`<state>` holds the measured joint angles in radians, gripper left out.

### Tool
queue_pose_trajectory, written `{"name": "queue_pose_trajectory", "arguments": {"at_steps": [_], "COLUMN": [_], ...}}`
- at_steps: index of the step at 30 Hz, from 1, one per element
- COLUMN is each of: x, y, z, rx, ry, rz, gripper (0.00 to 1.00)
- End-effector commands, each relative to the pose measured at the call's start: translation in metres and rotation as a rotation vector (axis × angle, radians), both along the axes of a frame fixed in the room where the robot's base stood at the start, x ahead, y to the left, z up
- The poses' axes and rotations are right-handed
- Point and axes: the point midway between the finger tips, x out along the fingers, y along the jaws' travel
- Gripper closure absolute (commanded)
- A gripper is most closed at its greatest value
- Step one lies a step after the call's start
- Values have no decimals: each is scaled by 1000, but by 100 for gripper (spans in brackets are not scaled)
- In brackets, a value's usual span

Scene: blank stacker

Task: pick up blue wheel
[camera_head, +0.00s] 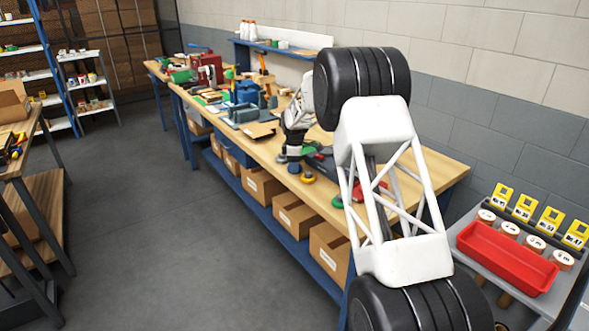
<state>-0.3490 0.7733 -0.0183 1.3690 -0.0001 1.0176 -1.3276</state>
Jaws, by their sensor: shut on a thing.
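My gripper (293,156) is small and far off in the head view, low over the middle of the long workbench, at the end of my white arm. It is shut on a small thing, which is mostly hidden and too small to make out. I cannot clearly pick out a blue wheel. A small dark bluish piece (281,158) shows right at the gripper's left side; I cannot tell if it is the wheel or part of the gripper. A yellow wheel-like piece (308,177) lies on the bench just right of and nearer than the gripper.
The wooden workbench (420,186) runs along the wall. Red and green items (322,163) lie right of the gripper, partly behind my arm. A blue fixture (247,108) and a brown flat piece (259,130) stand farther back. A red tray (507,257) sits at right.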

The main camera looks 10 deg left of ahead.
Motion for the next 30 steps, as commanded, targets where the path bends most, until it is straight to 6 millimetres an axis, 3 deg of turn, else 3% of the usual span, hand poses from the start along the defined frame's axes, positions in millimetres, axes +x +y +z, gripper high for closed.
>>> {"name": "queue_pose_trajectory", "arguments": {"at_steps": [11,21,30], "x": [0,0,-25], "y": [0,0,-9], "z": [5,37,39], "rx": [0,1,0], "ry": [-1,-2,-1], "rz": [0,0,0], "gripper": [65,65,65]}}
